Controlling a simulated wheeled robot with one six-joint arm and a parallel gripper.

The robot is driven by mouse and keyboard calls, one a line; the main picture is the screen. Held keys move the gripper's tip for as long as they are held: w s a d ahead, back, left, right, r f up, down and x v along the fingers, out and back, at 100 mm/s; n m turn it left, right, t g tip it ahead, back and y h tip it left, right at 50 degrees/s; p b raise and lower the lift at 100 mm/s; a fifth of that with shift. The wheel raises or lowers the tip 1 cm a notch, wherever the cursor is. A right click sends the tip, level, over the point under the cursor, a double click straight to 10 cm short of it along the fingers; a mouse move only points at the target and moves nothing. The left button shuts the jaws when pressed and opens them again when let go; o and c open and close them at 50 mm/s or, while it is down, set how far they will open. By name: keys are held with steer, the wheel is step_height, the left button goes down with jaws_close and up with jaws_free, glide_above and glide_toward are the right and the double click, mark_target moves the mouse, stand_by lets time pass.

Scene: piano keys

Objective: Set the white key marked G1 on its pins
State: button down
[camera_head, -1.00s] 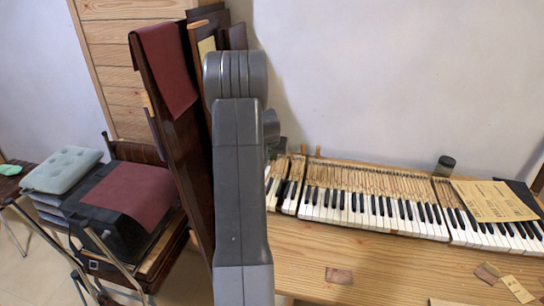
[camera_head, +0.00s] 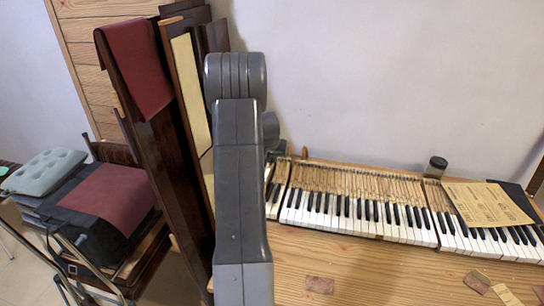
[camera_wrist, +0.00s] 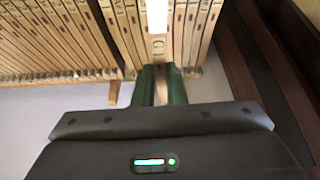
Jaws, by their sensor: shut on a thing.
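In the wrist view my gripper (camera_wrist: 161,88) has its green fingers shut on a wooden key stick. This key (camera_wrist: 158,45) has a white front part at the top of the picture and a dark mark on the bare wood, which looks like a G; the rest is too small to read. The key lies over or close above the row of wooden key sticks (camera_wrist: 68,40); I cannot tell whether it touches the pins. In the head view my arm hides the gripper and the held key. The keyboard (camera_head: 350,217) lies to the arm's right.
Tall dark panels (camera_head: 150,150) lean left of my arm. A chair stack with a green cushion (camera_head: 45,172) stands farther left.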

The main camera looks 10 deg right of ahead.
mark_target(272, 167)
steer(key=shift+f+b, duration=1.45)
steer(key=shift+f, duration=0.75)
steer(key=shift+b, duration=1)
steer(key=shift+f+b, duration=0.45)
stand_by(0.7)
steer(key=c, duration=1.8)
jaws_free()
steer(key=shift+r, duration=0.15)
steer(key=shift+r+p, duration=0.6)
steer(key=shift+r, duration=0.4)
